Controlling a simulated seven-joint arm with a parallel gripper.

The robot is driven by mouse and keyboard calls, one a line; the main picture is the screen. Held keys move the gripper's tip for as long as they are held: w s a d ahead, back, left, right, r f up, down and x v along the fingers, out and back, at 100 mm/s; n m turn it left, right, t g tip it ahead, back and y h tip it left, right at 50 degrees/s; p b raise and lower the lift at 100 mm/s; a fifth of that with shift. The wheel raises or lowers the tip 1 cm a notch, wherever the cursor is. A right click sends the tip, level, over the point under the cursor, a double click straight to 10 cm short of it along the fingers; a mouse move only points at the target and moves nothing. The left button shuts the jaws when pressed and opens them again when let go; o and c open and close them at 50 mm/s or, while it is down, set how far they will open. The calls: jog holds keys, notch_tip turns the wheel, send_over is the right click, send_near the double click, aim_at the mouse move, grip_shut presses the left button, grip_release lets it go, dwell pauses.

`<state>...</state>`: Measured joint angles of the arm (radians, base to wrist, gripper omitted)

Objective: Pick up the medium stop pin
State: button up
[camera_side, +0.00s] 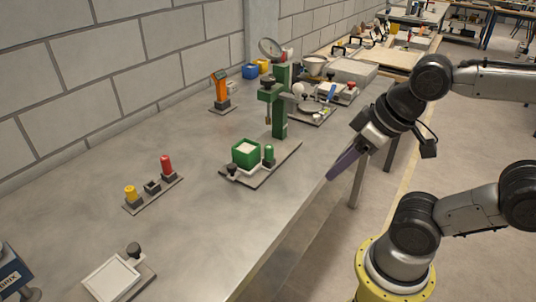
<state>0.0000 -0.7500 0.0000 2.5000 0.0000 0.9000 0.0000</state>
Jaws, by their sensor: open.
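A small rack (153,196) on the left of the bench holds a short yellow pin (130,194) and a tall red pin (166,165); the socket between them looks empty. A green pin (269,156) stands upright at the right of the green box (246,153) on a base plate. By colour and height it may be the medium stop pin, but the picture does not settle this. My gripper (340,168) is open, beyond the bench's right edge, well apart from the pins. Its fingers look dark purple and show nearly edge-on.
A green column press (281,101) rises behind the green box. An orange instrument (220,92) stands near the wall. A white tray with a black knob (112,280) lies at the front.

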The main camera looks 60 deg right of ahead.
jog(key=shift+c, duration=0.2)
dwell(0.6)
jog(key=w+d+r+m+g, duration=0.1)
jog(key=w+r+m, duration=0.5)
jog(key=m, duration=0.6)
jog(key=m+g, duration=0.5)
jog(key=m, duration=0.6)
send_over(269, 146)
notch_tip(269, 146, down, 12)
jog(key=shift+s+d+r, duration=0.1)
jog(key=shift+s+r, duration=0.05)
jog(key=shift+a+f, duration=0.2)
jog(key=shift+f, duration=2.75)
